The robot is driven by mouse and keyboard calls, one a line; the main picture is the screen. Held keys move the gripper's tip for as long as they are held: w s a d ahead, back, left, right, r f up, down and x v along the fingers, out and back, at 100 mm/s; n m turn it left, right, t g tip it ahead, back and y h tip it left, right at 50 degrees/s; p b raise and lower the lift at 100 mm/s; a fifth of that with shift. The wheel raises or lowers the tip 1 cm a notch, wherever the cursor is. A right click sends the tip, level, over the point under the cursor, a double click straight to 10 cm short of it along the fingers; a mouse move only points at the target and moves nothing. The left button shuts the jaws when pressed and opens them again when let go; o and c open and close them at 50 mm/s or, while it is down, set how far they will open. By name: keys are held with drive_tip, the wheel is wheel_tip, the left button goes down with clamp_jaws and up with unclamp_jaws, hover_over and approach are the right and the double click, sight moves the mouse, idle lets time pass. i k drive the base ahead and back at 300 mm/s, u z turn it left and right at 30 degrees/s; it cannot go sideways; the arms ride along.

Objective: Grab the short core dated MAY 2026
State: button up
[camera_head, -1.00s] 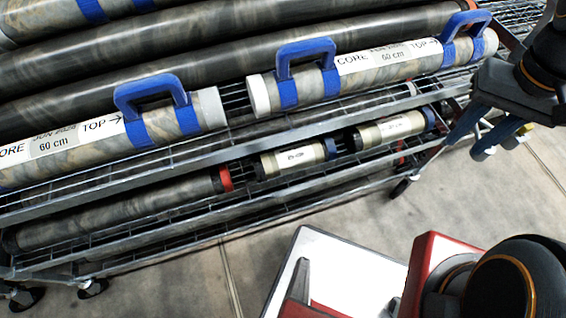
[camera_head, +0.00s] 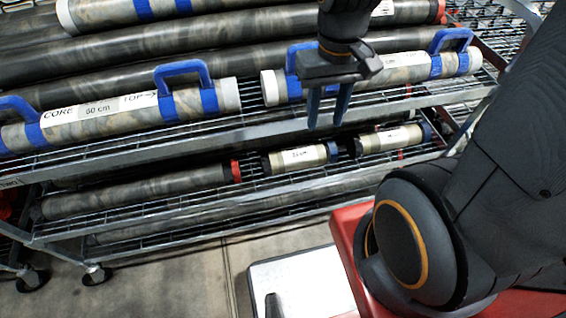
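Two short cores with pale bodies and dark ends lie end to end on the lower rack shelf. The left short core (camera_head: 318,153) and the right short core (camera_head: 370,144) each carry a white label too small to read, so I cannot tell which is dated MAY 2026. My gripper (camera_head: 326,124) points down with its two blue fingers apart and empty. In the picture it is in front of the upper shelf's edge, above the gap between the short cores. It appears to touch neither. It hides part of a long core behind it.
Long cores with blue handles lie on the upper shelf, one at left (camera_head: 183,108) and one at right (camera_head: 405,72). A dark tube with a red end (camera_head: 140,190) lies left of the short cores. The wire rack (camera_head: 200,138) has a metal front edge above them.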

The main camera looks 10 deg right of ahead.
sight(323, 152)
drive_tip(key=z, duration=1.1)
drive_tip(key=k, duration=1)
drive_tip(key=u, duration=1.5)
drive_tip(key=i, duration=0.5)
drive_tip(key=u, duration=0.05)
